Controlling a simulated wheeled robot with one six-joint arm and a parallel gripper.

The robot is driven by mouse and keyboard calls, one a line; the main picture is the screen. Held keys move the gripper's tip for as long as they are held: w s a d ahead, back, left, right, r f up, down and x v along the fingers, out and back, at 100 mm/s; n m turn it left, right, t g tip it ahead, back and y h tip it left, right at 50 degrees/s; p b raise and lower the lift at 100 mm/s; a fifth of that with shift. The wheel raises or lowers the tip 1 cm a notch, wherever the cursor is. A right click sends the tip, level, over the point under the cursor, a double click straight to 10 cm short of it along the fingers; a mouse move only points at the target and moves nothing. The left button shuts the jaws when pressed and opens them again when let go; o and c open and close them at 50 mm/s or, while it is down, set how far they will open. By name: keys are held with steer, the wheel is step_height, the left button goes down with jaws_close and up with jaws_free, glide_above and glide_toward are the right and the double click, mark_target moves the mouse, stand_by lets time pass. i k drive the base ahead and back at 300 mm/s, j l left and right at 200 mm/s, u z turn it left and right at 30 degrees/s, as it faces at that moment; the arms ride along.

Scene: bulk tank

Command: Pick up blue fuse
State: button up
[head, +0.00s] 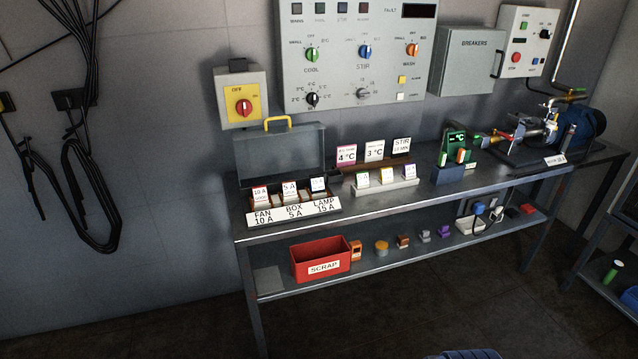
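An open grey case (281,150) with a yellow handle stands at the left end of the workbench. It holds three small upright pieces with white labels, above a strip (293,212) reading FAN 10 A, BOX 5 A and LAMP 15 A. The right piece (318,184), above LAMP, has a blue-edged label and may be the blue fuse; its body is too small to tell. A pale holder (384,188) to the right bears three more small labelled pieces, one green-marked (362,180). My gripper is not in view.
Cards reading 4 °C, 3 °C and STIR stand behind the holder. A dark blue block (448,174) with coloured cylinders and a pump (580,128) stand farther right. A red SCRAP bin (321,262) and several small parts are on the lower shelf.

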mark_target(316, 181)
steer(key=i+j+z, duration=0.15)
steer(key=i+j, duration=0.4)
steer(key=i+j+z, duration=0.2)
steer(key=i+j, duration=0.3)
steer(key=j, duration=0.1)
